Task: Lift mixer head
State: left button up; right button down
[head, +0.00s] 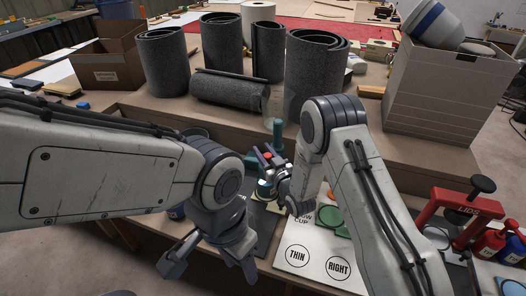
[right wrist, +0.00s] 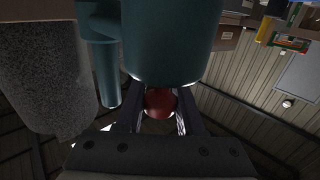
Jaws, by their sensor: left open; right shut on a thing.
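The teal mixer (head: 277,137) stands at the middle of the workbench, mostly hidden behind my right gripper and arm. In the right wrist view its teal head (right wrist: 172,45) fills the top centre, with a teal column to the left. A red knob (right wrist: 160,103) sits between the two fingers just below the head; it also shows as a small red spot in the head view (head: 267,156). My right gripper (head: 268,160) is shut on this knob. My left gripper (head: 210,270) is open and empty, low in front of the bench, apart from the mixer.
A white board (head: 283,262) marked THIN and RIGHT lies right of the mixer, with green discs (head: 332,219) on it. A red LIDS press (head: 462,208) stands at the right. Dark rolls (head: 163,62), a cardboard box (head: 108,62) and a grey bin (head: 440,95) fill the raised shelf behind.

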dwell(0.6)
notch_tip(320, 180, up, 11)
jog(key=p, duration=0.4)
jog(key=shift+r, duration=0.1)
jog(key=c, duration=0.6)
grip_release()
jog(key=shift+o, duration=0.2)
